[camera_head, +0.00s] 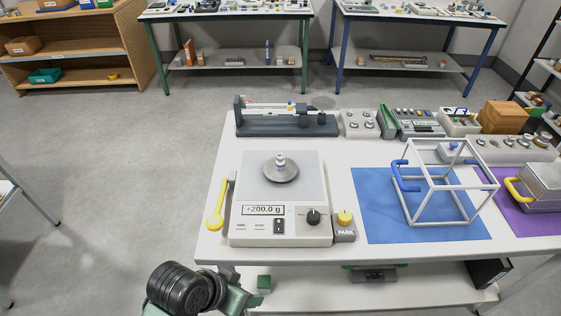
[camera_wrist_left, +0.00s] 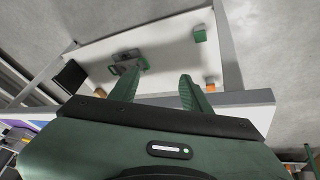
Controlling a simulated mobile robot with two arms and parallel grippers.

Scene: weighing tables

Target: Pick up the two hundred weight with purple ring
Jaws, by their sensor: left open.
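A small metallic knobbed weight (camera_head: 280,160) stands upright on the round grey pan (camera_head: 281,174) of the white electronic balance (camera_head: 300,230). The display (camera_head: 263,210) reads +200.0 g. A purple ring on this weight is too small to make out. My left gripper (camera_wrist_left: 162,74) is open and empty in the left wrist view, its two green fingers apart over the lower shelf. In the head view my left arm comes in at the bottom, left of and below the balance, with its fingertips not clear. My right gripper is not in view.
A yellow-handled lever (camera_head: 216,205) and a PARK knob block (camera_head: 344,226) flank the balance. A white frame cage (camera_head: 440,215) stands on a blue mat (camera_head: 375,215). A beam balance (camera_head: 287,122) and weight boxes (camera_head: 358,124) line the back. A green block (camera_head: 264,283) lies on the lower shelf (camera_head: 325,292).

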